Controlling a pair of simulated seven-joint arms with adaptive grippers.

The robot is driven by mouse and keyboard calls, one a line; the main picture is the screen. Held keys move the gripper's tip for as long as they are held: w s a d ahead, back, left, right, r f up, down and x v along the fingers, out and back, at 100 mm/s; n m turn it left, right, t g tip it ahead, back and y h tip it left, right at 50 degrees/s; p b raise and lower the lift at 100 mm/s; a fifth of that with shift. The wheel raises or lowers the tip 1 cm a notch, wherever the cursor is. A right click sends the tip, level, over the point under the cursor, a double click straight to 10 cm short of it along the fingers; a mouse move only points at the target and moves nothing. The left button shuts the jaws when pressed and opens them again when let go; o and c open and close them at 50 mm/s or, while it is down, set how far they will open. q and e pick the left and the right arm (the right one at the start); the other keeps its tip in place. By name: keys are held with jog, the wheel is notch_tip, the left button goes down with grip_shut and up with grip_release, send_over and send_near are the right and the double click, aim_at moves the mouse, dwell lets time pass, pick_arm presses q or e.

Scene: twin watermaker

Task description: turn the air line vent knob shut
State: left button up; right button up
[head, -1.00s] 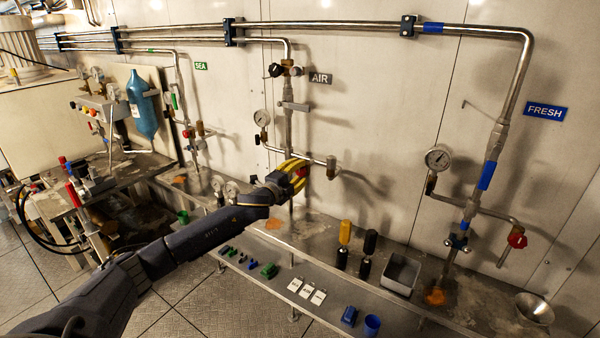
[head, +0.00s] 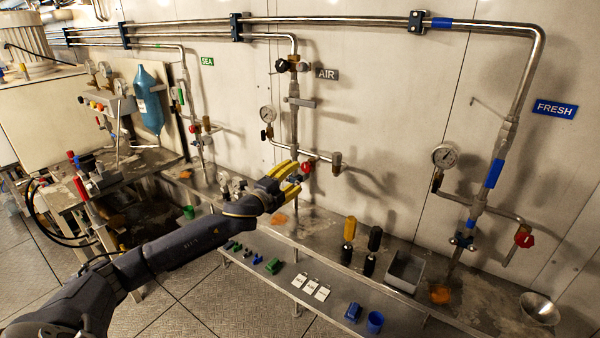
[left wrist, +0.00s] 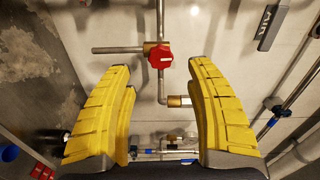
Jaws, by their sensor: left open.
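The red air line vent knob (head: 307,167) sits on the lower end of the pipework under the AIR sign (head: 327,73). In the left wrist view the knob (left wrist: 159,56) shows whole on its brass fitting, centred between the yellow fingers and beyond their tips. I cannot tell from the knob alone whether the vent is shut. My right gripper is not in view.
A pressure gauge (head: 267,114) and black knob (head: 282,65) are on the same air line. The FRESH line has another red knob (head: 524,239).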

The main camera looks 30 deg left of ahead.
pick_arm(q)
jog(key=shift+s+a, duration=0.15)
jog(key=shift+s, duration=1)
jog(key=shift+s+a, duration=0.1)
jog(key=shift+s, duration=1.05)
jog(key=shift+o, duration=0.2)
jog(key=shift+f, duration=0.15)
jog(key=shift+c, duration=0.4)
jog(key=n, duration=1.8)
send_near(305, 167)
jog(key=w, duration=0.7)
jog(key=w+d, duration=0.1)
jog(key=w, duration=0.2)
jog(key=shift+w, duration=0.4)
jog(key=shift+o, duration=0.2)
jog(key=shift+m, duration=0.3)
grip_shut()
